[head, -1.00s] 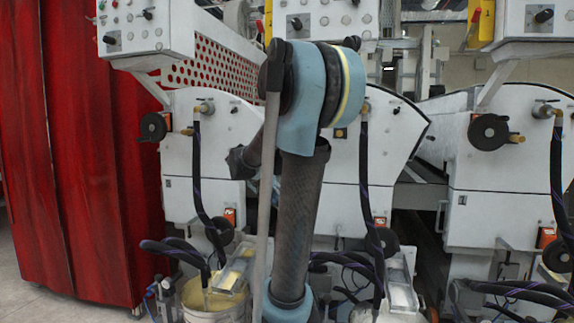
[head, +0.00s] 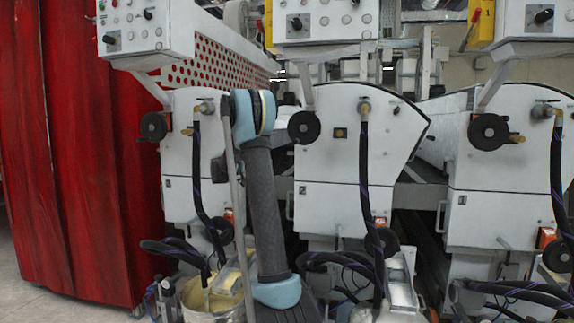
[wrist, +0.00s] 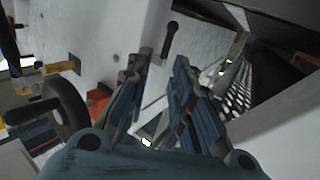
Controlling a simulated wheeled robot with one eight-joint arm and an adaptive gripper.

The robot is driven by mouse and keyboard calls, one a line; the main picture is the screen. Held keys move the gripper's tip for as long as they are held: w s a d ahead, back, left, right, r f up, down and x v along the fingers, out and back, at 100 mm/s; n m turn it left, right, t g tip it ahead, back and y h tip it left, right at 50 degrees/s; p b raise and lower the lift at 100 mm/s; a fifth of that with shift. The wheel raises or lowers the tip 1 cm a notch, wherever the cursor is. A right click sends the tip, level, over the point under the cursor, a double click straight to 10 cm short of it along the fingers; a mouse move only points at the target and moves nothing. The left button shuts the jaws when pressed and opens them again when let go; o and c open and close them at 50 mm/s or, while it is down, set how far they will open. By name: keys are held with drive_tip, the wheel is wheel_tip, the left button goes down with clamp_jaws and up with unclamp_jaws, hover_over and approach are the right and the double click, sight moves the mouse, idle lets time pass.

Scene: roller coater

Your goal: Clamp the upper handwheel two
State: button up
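The upper handwheel two (head: 304,127) is a dark round wheel on the upper left of the white machine unit marked 2 (head: 345,158). It is uncovered in the head view, just right of my arm. In the wrist view my gripper (wrist: 161,60) has its two dark, ridged fingers apart with nothing between them. A dark handwheel with a grip (wrist: 75,105) shows left of the fingers, apart from them; I cannot tell which one it is. My gripper is hidden in the head view.
Similar units with handwheels stand left (head: 152,127) and right (head: 488,131). Control boxes (head: 318,22) hang above. Black hoses (head: 364,175) run down the fronts. A bucket (head: 212,300) stands low in front, and a red curtain (head: 75,150) is at left.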

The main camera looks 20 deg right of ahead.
drive_tip(key=w, duration=0.2)
approach(289, 165)
drive_tip(key=w+d, duration=0.1)
drive_tip(key=d, duration=0.2)
drive_tip(key=w+d+r, duration=0.1)
drive_tip(key=w+d, duration=0.1)
drive_tip(key=d, duration=0.1)
drive_tip(key=w+d+r, duration=0.1)
drive_tip(key=w+d, duration=0.1)
drive_tip(key=d, duration=0.1)
drive_tip(key=shift+d, duration=0.25)
drive_tip(key=shift+a, duration=0.1)
clamp_jaws()
